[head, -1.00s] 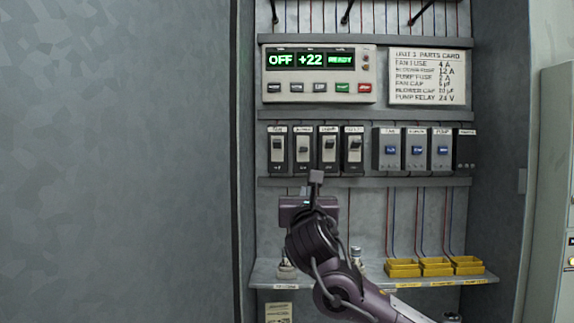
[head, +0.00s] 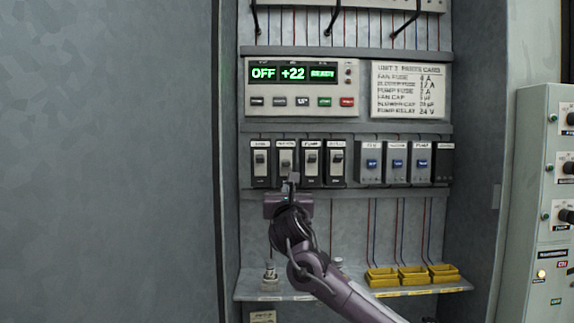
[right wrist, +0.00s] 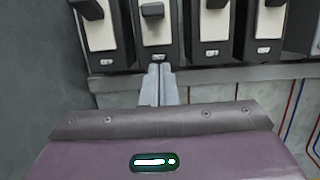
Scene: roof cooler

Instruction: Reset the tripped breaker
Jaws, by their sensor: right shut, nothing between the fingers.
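A row of black breakers with pale faces and dark toggles sits on the panel in the head view: the first (head: 261,152), second (head: 285,150), third (head: 310,152) and fourth (head: 335,152). The second breaker (right wrist: 155,35) also shows in the right wrist view; its toggle (right wrist: 152,10) seems slightly lower than its neighbours'. My right gripper (head: 293,180) is shut and empty, its fingertips (right wrist: 160,72) just below the second breaker's lower end. Whether they touch it is unclear. The breaker labels are too blurred to read. My left gripper is out of view.
A display unit (head: 303,102) above reads OFF, +22 and a blurred word. A parts card (head: 408,90) hangs beside it. Blue-switched modules (head: 397,178) stand right of the breakers. A shelf (head: 345,292) below holds yellow trays (head: 414,280). A control cabinet (head: 535,200) stands at right.

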